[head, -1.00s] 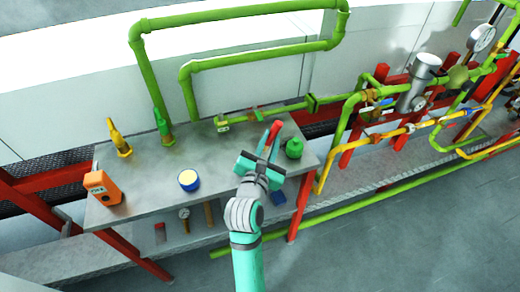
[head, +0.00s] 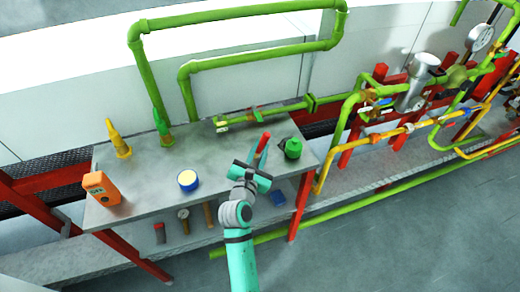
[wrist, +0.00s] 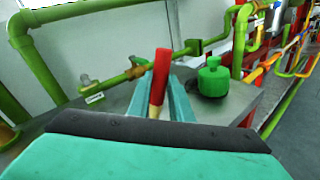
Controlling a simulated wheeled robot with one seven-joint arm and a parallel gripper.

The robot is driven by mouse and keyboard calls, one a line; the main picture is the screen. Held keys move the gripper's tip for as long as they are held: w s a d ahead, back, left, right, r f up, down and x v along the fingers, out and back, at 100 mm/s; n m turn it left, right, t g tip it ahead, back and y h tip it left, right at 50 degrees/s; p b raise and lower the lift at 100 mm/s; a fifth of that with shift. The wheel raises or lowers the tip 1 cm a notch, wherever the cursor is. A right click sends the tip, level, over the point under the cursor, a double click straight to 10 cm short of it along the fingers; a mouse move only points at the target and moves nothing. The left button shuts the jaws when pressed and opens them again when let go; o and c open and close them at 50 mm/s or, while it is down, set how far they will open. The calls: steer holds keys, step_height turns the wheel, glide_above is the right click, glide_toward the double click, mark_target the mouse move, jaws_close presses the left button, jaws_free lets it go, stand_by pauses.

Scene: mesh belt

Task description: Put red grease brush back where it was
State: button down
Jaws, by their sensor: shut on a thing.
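The red grease brush (head: 263,143) is held in my gripper (head: 259,162). Its red part points up and away from my wrist, with a slight tilt in the head view. In the wrist view the red brush (wrist: 159,78) stands between the two teal fingers (wrist: 161,105), with a paler tan section under the red. The gripper is over the right front part of the grey table (head: 150,199), just left of a green bottle (head: 293,149). I cannot tell how high the brush is above the table.
Green pipes (head: 253,115) run behind.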

steer(key=shift+w+f, duration=0.1)
steer(key=shift+f, duration=0.05)
steer(key=c, duration=1.6)
jaws_free()
steer(key=v, duration=1.2)
steer(key=shift+r, duration=0.2)
